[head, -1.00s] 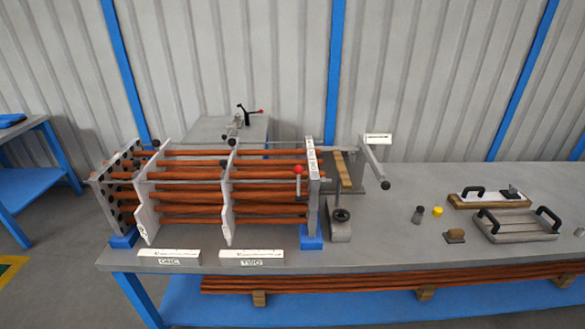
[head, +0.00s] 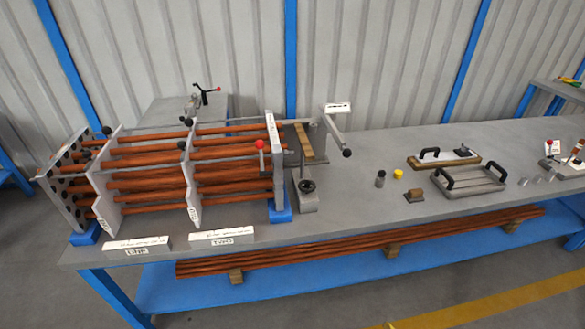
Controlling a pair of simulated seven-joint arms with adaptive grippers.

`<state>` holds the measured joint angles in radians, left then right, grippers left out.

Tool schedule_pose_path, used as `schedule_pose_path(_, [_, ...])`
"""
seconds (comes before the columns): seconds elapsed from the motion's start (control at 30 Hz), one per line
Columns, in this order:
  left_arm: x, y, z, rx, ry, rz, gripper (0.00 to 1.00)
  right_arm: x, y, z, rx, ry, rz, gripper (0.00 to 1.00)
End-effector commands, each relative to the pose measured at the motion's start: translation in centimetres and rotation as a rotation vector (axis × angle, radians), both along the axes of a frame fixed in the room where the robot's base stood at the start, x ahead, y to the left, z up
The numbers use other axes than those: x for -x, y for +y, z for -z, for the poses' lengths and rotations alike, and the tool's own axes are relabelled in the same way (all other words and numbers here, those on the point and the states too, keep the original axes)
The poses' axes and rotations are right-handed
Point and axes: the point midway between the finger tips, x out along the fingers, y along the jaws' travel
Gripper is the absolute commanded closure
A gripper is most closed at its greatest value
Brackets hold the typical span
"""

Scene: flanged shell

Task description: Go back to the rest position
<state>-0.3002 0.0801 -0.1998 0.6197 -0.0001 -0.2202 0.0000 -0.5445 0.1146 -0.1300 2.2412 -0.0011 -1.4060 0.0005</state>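Neither of my grippers shows in the head view, and no part of my arms is in sight. The flanged shell assembly (head: 190,172) stands on the left part of the grey workbench (head: 345,205). It has upright grey plates with several copper-coloured tubes running through them. A red-knobbed lever (head: 261,147) stands at its right end plate. Two white label blocks (head: 137,244) (head: 222,237) lie on the bench in front of the assembly.
A crank handle (head: 339,132) stands right of the shell. Spare tubes (head: 360,243) lie on the blue lower shelf. The bench front is mostly clear.

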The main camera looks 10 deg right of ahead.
Motion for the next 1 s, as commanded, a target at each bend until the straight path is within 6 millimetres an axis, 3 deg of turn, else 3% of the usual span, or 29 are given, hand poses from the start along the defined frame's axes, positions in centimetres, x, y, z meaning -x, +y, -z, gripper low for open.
schedule_pose_path(0.17, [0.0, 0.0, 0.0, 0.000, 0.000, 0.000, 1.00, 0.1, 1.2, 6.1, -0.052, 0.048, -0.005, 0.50])
schedule_pose_path(0.27, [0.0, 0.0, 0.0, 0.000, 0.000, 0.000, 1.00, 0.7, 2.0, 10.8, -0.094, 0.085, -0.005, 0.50])
schedule_pose_path(0.47, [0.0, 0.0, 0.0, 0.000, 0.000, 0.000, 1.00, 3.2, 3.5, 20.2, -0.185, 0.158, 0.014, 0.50])
schedule_pose_path(0.7, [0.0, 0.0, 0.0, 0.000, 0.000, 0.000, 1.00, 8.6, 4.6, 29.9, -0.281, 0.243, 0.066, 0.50])
schedule_pose_path(1.0, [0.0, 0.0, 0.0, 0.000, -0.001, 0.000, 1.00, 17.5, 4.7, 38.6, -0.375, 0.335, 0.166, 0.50])
